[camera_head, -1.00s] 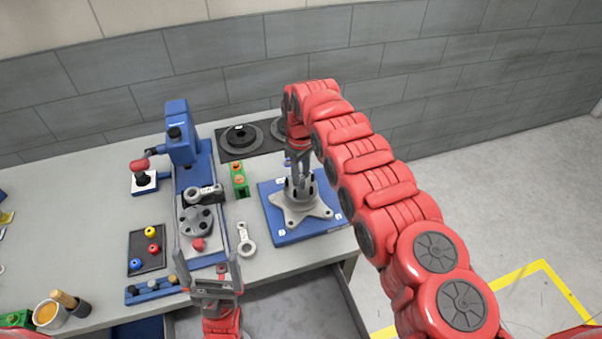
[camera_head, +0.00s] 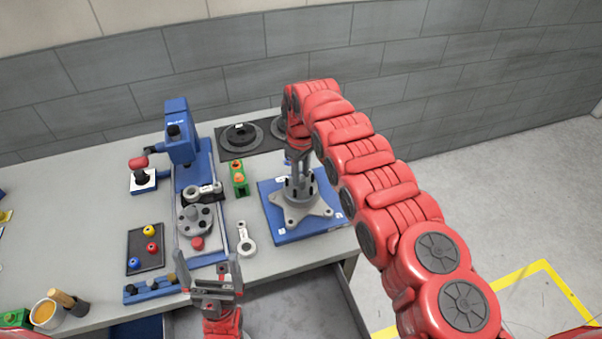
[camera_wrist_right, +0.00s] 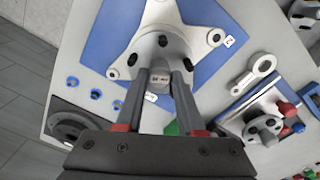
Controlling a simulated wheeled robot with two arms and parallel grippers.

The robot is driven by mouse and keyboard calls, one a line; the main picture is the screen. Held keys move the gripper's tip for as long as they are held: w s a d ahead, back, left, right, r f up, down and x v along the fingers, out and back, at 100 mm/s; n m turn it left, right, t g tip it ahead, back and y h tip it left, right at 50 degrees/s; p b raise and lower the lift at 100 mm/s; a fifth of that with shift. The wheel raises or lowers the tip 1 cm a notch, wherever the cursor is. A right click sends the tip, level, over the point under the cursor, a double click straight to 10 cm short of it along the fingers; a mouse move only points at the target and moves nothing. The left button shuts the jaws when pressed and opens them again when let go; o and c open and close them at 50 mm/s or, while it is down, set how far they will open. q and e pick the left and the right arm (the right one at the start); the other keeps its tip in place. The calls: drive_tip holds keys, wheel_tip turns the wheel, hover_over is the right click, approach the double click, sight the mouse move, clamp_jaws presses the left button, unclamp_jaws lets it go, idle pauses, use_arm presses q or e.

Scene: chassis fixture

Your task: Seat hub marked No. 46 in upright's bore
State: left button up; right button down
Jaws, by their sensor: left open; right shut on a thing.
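The upright (camera_head: 300,210) is a grey star-footed piece with a round collar, standing on a blue plate; it also shows in the right wrist view (camera_wrist_right: 213,38). My right gripper (camera_head: 299,178) points down at the collar. In the right wrist view its fingers (camera_wrist_right: 160,85) are shut on a small grey hub (camera_wrist_right: 160,80) with a white label, too small to read surely. The hub overlaps the collar there; its depth in the bore is hidden. My left gripper (camera_head: 210,280) is open and empty in front of the table.
A blue fixture (camera_head: 220,240) with a grey holed disc (camera_head: 194,221) stands left of the upright. A grey link (camera_head: 246,238) lies between them. A black mat (camera_head: 232,152) with dark round parts is behind. A tray (camera_head: 130,255) of coloured knobs lies at left.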

drive_tip(key=shift+f+b, duration=0.4)
idle(0.5)
drive_tip(key=c, duration=0.9)
unclamp_jaws()
drive_tip(key=shift+o, duration=0.2)
drive_tip(key=shift+r, duration=0.1)
drive_tip(key=shift+r+p, duration=0.3)
drive_tip(key=shift+r, duration=1.15)
drive_tip(key=o, duration=0.6)
drive_tip(key=shift+c, duration=0.2)
